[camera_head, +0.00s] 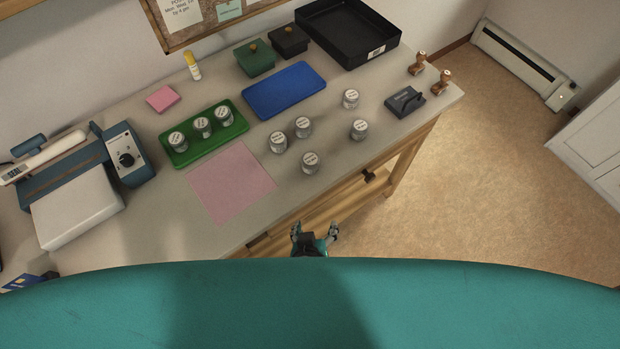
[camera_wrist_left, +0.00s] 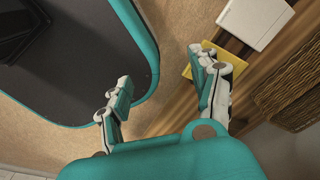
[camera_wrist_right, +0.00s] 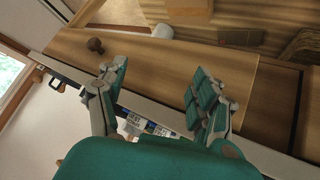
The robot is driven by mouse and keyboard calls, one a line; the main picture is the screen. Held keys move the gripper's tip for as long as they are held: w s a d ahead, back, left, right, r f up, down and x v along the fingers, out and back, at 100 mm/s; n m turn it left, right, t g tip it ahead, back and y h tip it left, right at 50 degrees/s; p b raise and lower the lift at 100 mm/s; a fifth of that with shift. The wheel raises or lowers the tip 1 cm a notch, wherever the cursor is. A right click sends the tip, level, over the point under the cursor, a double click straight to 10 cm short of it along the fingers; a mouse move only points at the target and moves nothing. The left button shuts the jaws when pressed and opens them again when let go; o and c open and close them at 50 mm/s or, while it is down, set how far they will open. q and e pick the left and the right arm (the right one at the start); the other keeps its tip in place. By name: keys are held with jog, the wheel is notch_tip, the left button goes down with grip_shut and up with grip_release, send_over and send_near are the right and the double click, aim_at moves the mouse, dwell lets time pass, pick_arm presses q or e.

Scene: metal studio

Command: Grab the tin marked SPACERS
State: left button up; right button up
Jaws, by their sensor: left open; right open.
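Several small tins with white round labels stand on the table in the head view; the lettering is too small to read, so I cannot tell which is SPACERS. Loose tins stand at the middle: one tin (camera_head: 278,142), a tin (camera_head: 303,126), a tin (camera_head: 311,161), a tin (camera_head: 350,98) and a tin (camera_head: 359,129). A green tray (camera_head: 184,161) holds three more tins. My right gripper (camera_head: 315,236) is open and empty off the table's front edge, apart from the tins. My left gripper (camera_wrist_left: 163,95) is open and empty, seen only in the left wrist view.
A pink sheet (camera_head: 231,183) lies in front of the green tray. A blue tray (camera_head: 285,90), a black bin (camera_head: 347,31) and two small lidded boxes stand behind. A sealing machine (camera_head: 75,190) fills the left. A dark block (camera_head: 404,102) and two wooden-handled stamps stand right.

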notch_tip(320, 180, up, 6)
jog(key=m+t, duration=0.1)
jog(key=m, duration=0.1)
jog(key=m+t, duration=0.2)
jog(key=t, duration=0.1)
send_near(310, 162)
jog(key=shift+h, duration=0.4)
jog(key=b+x, duration=0.2)
jog(key=x, duration=0.3)
jog(key=shift+w+a+r+b, duration=0.1)
jog(key=shift+w+a+b, duration=0.05)
jog(key=shift+b, duration=0.15)
jog(key=shift+f+b+x, duration=0.15)
jog(key=shift+b+x, duration=0.3)
jog(key=shift+x, duration=1.05)
jog(key=shift+f+b+x, duration=0.1)
jog(key=shift+b+x, duration=0.3)
jog(key=shift+x, duration=1.1)
jog(key=shift+a, duration=0.15)
jog(key=shift+c, duration=0.2)
jog(key=c, duration=1.3)
jog(key=shift+o, duration=0.2)
jog(key=shift+r, duration=0.1)
